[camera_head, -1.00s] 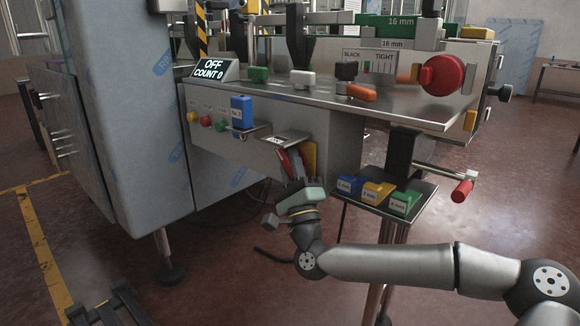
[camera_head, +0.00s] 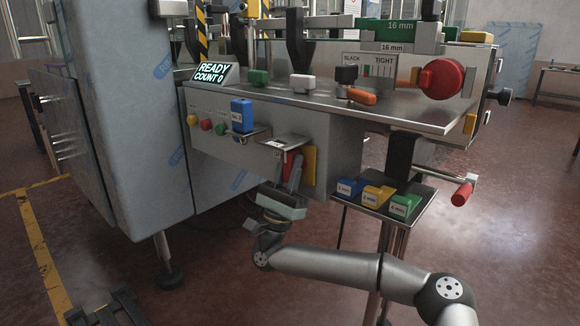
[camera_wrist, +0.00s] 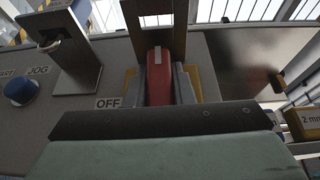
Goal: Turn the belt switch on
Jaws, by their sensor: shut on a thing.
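The belt switch (camera_head: 294,157) has a red handle on a yellow backing plate (camera_head: 310,165), under a small metal hood (camera_head: 284,141) on the machine's front panel. In the wrist view the red handle (camera_wrist: 158,75) stands between my two grey fingers, with an OFF label (camera_wrist: 108,103) to its left. My gripper (camera_head: 291,175) is shut on this handle and reaches it from below; its fingers partly hide the handle.
Coloured buttons (camera_head: 205,124) and a blue block (camera_head: 241,116) on a bracket are left of the switch. A tray (camera_head: 376,210) with blue, yellow and green blocks stands to the right. Floor below is mostly clear.

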